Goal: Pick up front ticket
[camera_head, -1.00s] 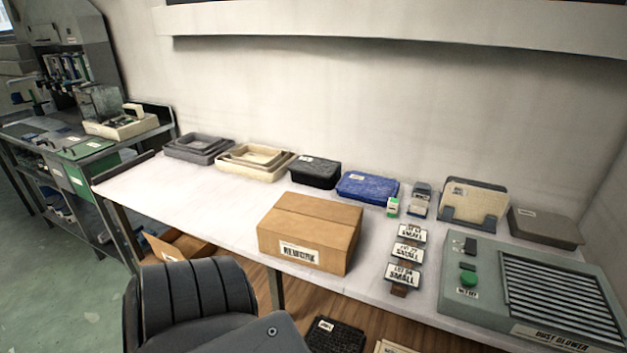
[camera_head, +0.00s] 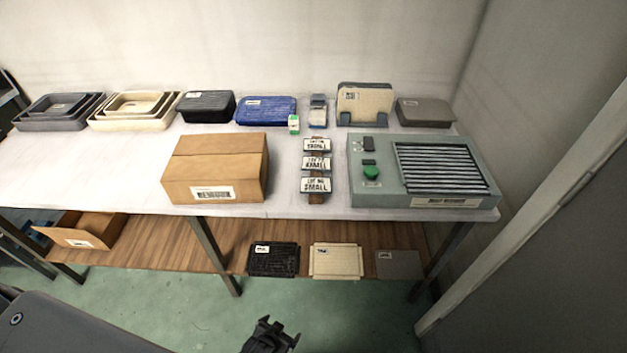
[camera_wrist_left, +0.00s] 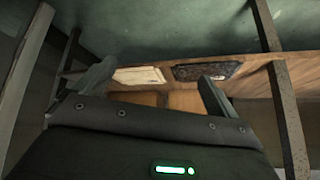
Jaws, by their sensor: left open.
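The front ticket (camera_head: 316,185), a white card with black print ending in SMALL, is the nearest of three cards in a column on the white table. The middle ticket (camera_head: 316,163) and the rear ticket (camera_head: 317,145) stand behind it. They sit between the cardboard box and the dust blower. My left gripper (camera_head: 271,334) is low at the bottom edge, in front of the table and well apart from the tickets. In the left wrist view its fingers (camera_wrist_left: 155,85) are spread with nothing between them. My right gripper is not in view.
The cardboard box (camera_head: 215,192) stands left of the tickets and the grey dust blower (camera_head: 372,200) right. Black (camera_head: 273,261) and cream (camera_head: 335,262) panels lie on the lower shelf.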

